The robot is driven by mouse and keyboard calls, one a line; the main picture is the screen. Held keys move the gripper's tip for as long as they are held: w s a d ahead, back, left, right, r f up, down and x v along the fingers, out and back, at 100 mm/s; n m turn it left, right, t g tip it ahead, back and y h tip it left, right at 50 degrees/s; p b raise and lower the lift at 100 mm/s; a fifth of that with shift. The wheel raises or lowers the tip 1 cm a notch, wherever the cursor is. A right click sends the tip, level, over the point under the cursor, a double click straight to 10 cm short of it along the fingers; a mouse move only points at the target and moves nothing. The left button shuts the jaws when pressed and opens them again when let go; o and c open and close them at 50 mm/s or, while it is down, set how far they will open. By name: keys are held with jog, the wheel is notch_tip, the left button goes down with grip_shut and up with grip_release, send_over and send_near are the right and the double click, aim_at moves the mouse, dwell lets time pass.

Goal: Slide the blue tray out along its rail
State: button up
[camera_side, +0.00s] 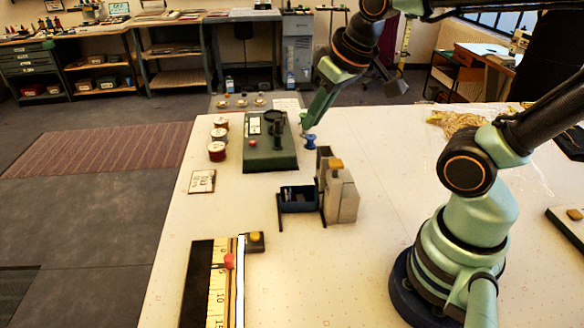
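The blue tray (297,192) is a small open box, dark inside, low on the white table. It sits between two dark rails at the left of a grey housing (342,196) with a yellow knob on top. The tray's right side meets the housing; how much of it lies inside is hidden. My gripper (306,127) points down, farther back, above and behind the tray and clear of it. Its tip is close to a small blue spool (310,141); contact is unclear. I cannot make out a gap between its fingers.
A green device (270,150) and several red-topped spools (217,151) stand behind and left of the tray. A small card (202,181) lies left. A ruler board (215,285) with a red knob lies in front.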

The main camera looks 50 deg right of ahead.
jog(key=w+f+m+g, duration=0.3)
jog(key=w+m, duration=0.1)
jog(key=w, duration=0.1)
jog(key=m+g, duration=0.2)
jog(key=m, duration=0.2)
send_over(281, 192)
notch_tip(281, 192, down, 7)
jog(key=shift+w+f+m, duration=0.1)
jog(key=shift+f+m, duration=0.3)
jog(key=shift+f, duration=0.1)
notch_tip(281, 192, down, 12)
jog(key=shift+r, duration=0.1)
grip_shut()
